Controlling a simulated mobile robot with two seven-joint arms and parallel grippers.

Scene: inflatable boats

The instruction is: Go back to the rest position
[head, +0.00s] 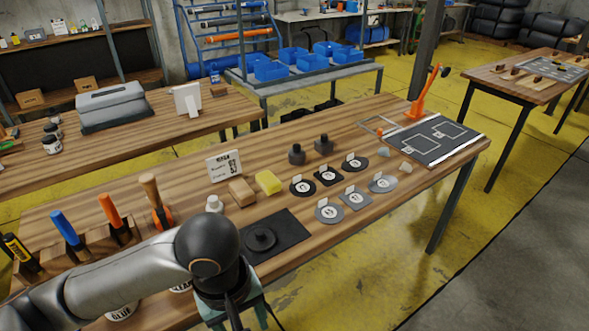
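My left arm comes in from the lower left over the near edge of the workbench (330,240). My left gripper (236,312) points down at the bottom of the head view, in front of the bench's near edge. Its fingertips are cut off or hidden, so its opening cannot be made out. My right gripper is not in view.
A black mat (285,228) with a round dark piece (261,239) lies close to my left gripper. Round and square patches, a yellow sponge (269,182) and a tan block (241,192) lie beyond. Upright tools, including a blue-handled one (67,229), stand left. Yellow floor (375,290) is free at right.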

